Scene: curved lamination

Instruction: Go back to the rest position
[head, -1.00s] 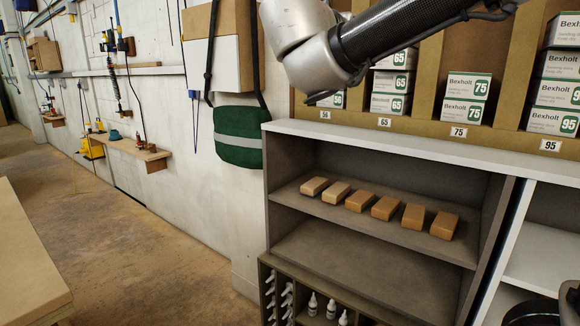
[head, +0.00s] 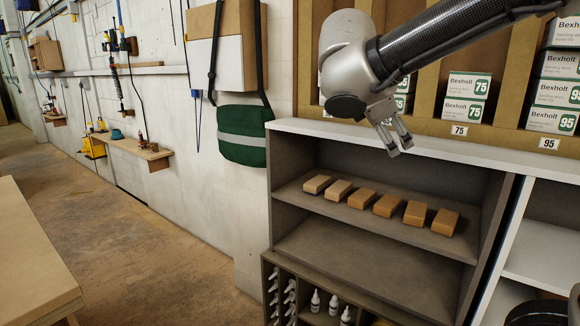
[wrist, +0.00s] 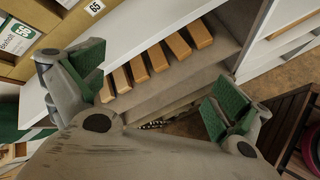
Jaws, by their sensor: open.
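My gripper (head: 397,145) hangs from my arm in front of the top edge of the grey shelf unit (head: 440,150). It is open and nothing is between its fingers. In the wrist view my gripper (wrist: 155,105) shows two spread fingers with green pads. Several wooden blocks (head: 387,205), pale to brown, lie in a row on the upper shelf below and apart from the gripper. The blocks (wrist: 158,57) also show beyond the fingers in the wrist view.
White Bexholt boxes (head: 467,93) stand in the cubbies above the shelf, partly hidden by my arm. A green bag (head: 242,136) hangs on the left wall. White bottles (head: 333,305) stand in the lower compartment. A wooden table (head: 35,265) is at lower left; the floor between is clear.

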